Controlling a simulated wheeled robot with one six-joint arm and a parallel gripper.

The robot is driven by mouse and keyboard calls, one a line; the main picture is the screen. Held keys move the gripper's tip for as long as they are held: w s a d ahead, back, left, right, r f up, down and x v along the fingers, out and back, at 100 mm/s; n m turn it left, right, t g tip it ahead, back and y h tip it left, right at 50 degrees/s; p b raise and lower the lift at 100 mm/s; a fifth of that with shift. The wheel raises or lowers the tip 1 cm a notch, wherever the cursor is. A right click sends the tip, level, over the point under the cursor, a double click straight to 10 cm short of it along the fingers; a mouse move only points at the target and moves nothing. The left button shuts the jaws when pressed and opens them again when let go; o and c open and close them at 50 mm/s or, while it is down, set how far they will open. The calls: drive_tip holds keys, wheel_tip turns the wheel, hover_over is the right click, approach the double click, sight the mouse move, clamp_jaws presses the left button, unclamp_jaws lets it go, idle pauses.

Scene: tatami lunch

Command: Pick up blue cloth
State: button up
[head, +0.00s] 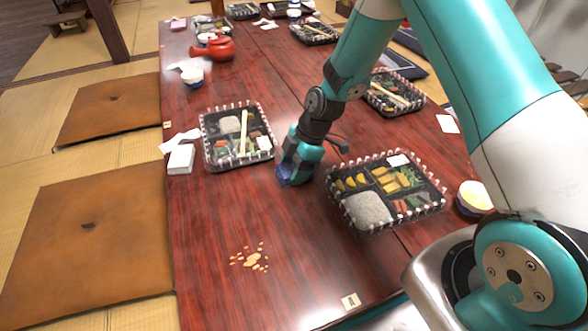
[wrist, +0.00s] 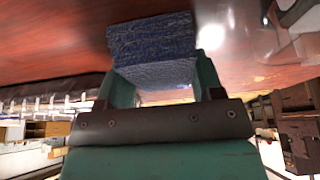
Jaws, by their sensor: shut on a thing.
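The blue cloth (wrist: 152,45) is a dark blue folded block between the two teal fingers of my gripper (wrist: 160,82) in the wrist view. My gripper (head: 294,176) is shut on it. In the head view the blue cloth (head: 284,174) shows as a small dark blue patch at the fingertips. The gripper is low over the middle of the red-brown table (head: 215,220), between two bento boxes. I cannot tell whether the cloth touches the table.
A full bento box (head: 385,192) is close on the right, and another bento box (head: 236,136) is on the left. Several crumbs (head: 250,259) lie near the front. A cup (head: 474,198) is at the right edge. The table's front left is mostly clear.

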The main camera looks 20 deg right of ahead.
sight(294, 166)
wheel_tip(294, 166, up, 20)
drive_tip(key=p, duration=0.8)
drive_tip(key=shift+p, duration=0.4)
